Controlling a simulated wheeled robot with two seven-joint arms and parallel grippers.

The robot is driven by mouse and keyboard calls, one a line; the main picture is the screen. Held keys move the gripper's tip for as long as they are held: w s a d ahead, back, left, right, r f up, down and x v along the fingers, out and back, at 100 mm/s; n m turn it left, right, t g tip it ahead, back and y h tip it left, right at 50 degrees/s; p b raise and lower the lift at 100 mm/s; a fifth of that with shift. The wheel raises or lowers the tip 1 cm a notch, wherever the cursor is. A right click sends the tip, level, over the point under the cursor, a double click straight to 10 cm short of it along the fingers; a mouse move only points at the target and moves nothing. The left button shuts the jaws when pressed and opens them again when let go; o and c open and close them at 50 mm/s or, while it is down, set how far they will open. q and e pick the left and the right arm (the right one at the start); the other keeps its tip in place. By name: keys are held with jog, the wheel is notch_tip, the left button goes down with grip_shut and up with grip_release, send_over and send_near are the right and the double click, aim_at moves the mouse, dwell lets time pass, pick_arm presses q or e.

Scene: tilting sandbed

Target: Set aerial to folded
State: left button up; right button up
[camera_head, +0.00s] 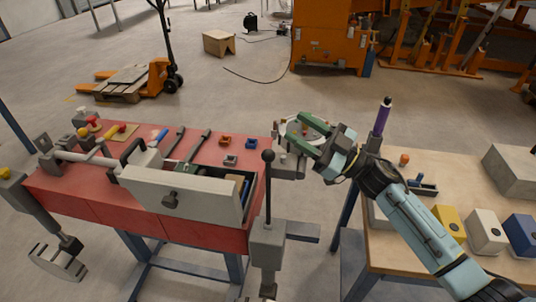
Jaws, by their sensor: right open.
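My right gripper (304,131) is open, with its two green fingers spread and pointing left. They reach over a round pale disc (288,127) beyond the right end of the red bench; I cannot tell whether they touch it. No part is clearly recognisable as the aerial. One upright candidate is a thin dark rod with a black ball (268,156) on a grey block at the bench's front right corner. Another is a purple rod with a dark tip (382,117), standing upright just right of my right gripper. My left gripper is not in view.
The red bench (75,200) carries tools, small blocks and a pale box-like panel (180,190). A wooden table (440,165) at right holds yellow, white and blue blocks. An orange pallet jack (160,75) and orange machinery (325,40) stand behind. Floor between is clear.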

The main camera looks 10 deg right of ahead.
jog(key=n+g+y, duration=0.1)
jog(key=n+g, duration=0.2)
jog(key=g, duration=0.1)
jog(key=n+g+h, duration=0.2)
jog(key=n+g, duration=0.3)
jog(key=g, duration=0.6)
send_near(268, 156)
jog(key=a+p, duration=0.1)
jog(key=a, duration=0.5)
jog(key=a+p, duration=0.1)
jog(key=a, duration=0.2)
jog(key=shift+s+a+f+p, duration=0.3)
jog(key=shift+s+a+f, duration=0.05)
grip_shut()
